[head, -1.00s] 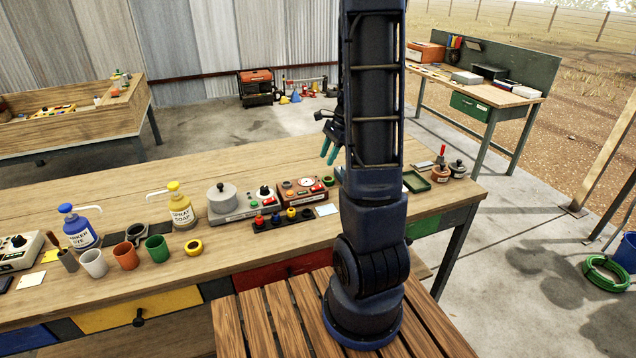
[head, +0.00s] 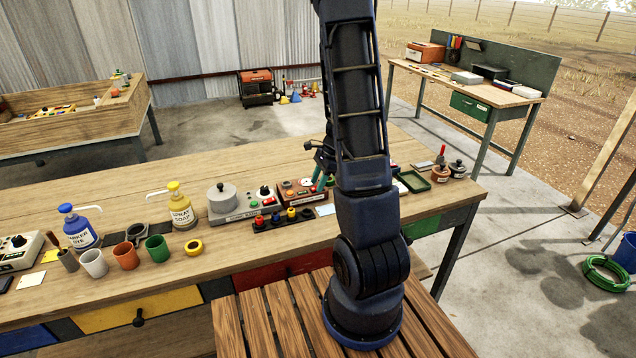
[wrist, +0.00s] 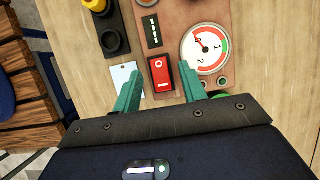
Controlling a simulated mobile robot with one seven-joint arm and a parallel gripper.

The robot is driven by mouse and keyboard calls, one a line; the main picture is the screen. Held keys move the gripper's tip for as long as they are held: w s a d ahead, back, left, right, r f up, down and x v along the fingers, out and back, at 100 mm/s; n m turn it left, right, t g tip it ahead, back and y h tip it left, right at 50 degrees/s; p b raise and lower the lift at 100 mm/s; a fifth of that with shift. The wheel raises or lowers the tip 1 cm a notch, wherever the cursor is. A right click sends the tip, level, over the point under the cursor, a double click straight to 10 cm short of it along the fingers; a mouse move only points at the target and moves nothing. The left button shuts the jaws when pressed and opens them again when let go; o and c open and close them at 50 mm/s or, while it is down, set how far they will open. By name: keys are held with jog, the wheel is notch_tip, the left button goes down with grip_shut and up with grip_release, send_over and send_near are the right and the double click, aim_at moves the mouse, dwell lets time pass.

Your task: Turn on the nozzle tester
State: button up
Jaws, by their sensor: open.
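The nozzle tester appears to be the reddish-brown box (head: 290,196) on the workbench; its label is too small to read. In the wrist view the box (wrist: 178,15) carries a round white gauge (wrist: 212,45) and a red rocker switch (wrist: 161,75). The switch has a circle mark at its upper end; which end is pressed I cannot tell. The gauge needle points near 0. My gripper (head: 321,178) is over the box's right part. In the wrist view my gripper (wrist: 159,80) is open and empty, its teal fingers on either side of the switch; contact is unclear.
A grey device with a round pot (head: 222,194) stands left of the box. A black strip with coloured knobs (head: 282,221) lies in front, with a white card (wrist: 124,74) beside it. A green tray (head: 414,181) is to the right. Bare wood lies behind the devices.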

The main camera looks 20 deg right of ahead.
jog(key=shift+f, duration=0.2)
grip_shut()
jog(key=shift+d+f+y, duration=0.15)
jog(key=shift+d+y, duration=0.1)
jog(key=shift+y, duration=0.9)
jog(key=shift+d+f+y, duration=0.1)
jog(key=shift+d+y, duration=0.15)
jog(key=shift+y, duration=0.9)
